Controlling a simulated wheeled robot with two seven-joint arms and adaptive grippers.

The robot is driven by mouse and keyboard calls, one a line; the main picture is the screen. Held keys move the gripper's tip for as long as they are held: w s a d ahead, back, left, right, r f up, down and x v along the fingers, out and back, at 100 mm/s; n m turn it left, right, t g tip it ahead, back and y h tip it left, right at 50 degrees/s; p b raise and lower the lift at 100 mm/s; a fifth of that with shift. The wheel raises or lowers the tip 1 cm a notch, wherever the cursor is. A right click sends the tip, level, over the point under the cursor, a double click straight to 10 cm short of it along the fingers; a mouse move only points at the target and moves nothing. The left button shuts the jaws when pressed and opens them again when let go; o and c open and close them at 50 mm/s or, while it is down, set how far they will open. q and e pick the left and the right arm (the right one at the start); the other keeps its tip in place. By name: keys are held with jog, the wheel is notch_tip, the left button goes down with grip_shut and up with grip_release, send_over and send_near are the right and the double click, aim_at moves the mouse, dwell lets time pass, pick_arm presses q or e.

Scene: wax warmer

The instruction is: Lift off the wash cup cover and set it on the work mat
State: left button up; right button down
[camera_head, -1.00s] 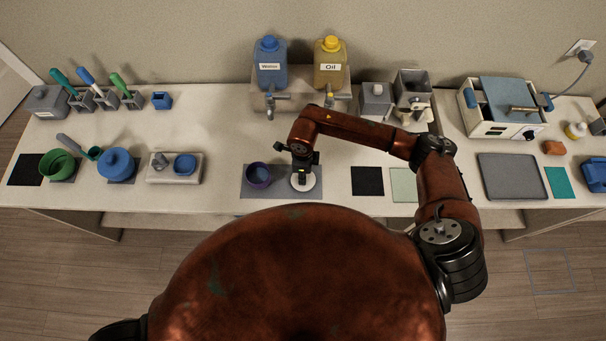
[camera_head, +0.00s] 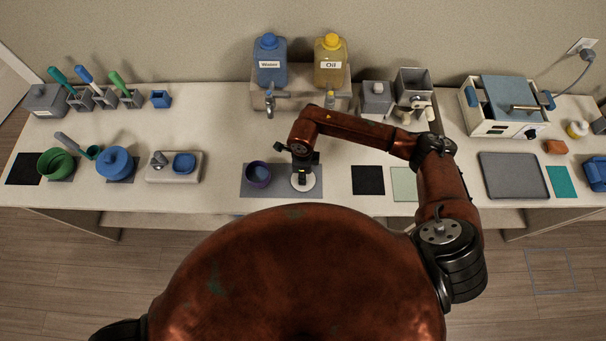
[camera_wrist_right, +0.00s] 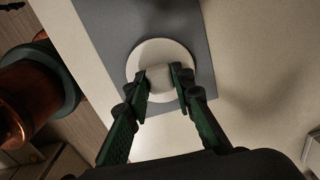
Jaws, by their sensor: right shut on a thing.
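The wash cup cover is a round white disc (camera_head: 313,188) with a pale knob (camera_wrist_right: 160,77). My right gripper (camera_head: 302,178) points down over it, and in the right wrist view its fingers (camera_wrist_right: 162,80) are shut on the knob. The cover is at the right part of the grey work mat (camera_head: 268,190); I cannot tell whether it touches the mat or is just above it. The purple wash cup (camera_head: 258,174) stands uncovered on the mat, left of the cover, with blue inside. My left gripper is not in view.
A black pad (camera_head: 367,180) and a pale green pad (camera_head: 403,185) lie right of the mat. A grey tap base with a blue dish (camera_head: 185,164) stands to the left. Water (camera_head: 270,62) and oil (camera_head: 329,64) jugs stand behind on a raised stand.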

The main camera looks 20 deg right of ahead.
jog(key=shift+f, duration=0.15)
jog(key=c, duration=1.6)
grip_release()
jog(key=shift+r, duration=0.2)
jog(key=shift+r+p, duration=1.85)
jog(key=shift+r, duration=2)
jog(key=shift+r, duration=0.1)
